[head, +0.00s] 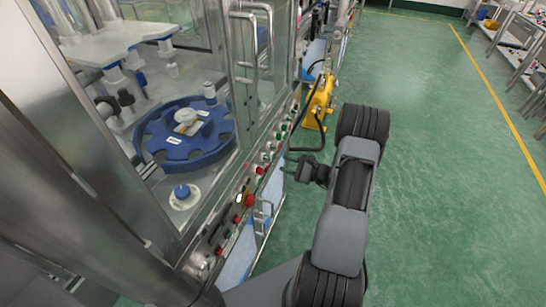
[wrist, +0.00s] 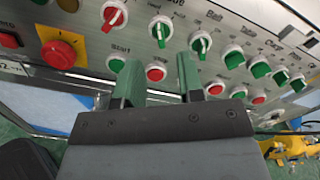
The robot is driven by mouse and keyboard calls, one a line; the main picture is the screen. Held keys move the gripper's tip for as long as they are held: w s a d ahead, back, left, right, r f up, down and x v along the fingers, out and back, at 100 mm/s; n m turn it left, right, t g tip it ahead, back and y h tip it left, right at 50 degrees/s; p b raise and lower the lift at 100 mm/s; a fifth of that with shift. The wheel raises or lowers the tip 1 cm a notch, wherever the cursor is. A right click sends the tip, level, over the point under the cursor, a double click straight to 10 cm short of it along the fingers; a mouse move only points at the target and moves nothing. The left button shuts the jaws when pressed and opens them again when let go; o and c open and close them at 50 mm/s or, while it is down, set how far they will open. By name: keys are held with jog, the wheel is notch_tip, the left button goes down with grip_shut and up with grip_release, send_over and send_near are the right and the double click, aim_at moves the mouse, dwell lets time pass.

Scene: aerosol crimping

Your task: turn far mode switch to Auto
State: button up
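The control panel (wrist: 90,45) fills the upper part of the wrist view, with a row of rotary switches. One has a red handle (wrist: 113,16); the others have green handles, such as one (wrist: 160,30) above my fingers and one (wrist: 201,43) just right of them. More green switches (wrist: 260,67) continue to the right. The labels are too blurred to tell which is the far mode switch or its setting. My gripper (wrist: 158,70) is open, its two green-looking fingers apart with nothing visible between them. In the head view, my gripper (head: 299,166) is beside the panel.
A red-on-yellow emergency knob (wrist: 62,52) is at the panel's left. Red and green push buttons (wrist: 156,73) sit below the switches, close to my fingers. A yellow machine (head: 319,101) with a black hose stands beyond. The green floor (head: 440,190) at right is clear.

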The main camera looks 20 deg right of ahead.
aim_at(269, 159)
jog(key=shift+p+x, duration=0.5)
jog(key=shift+x, duration=2.7)
jog(key=shift+c, duration=0.5)
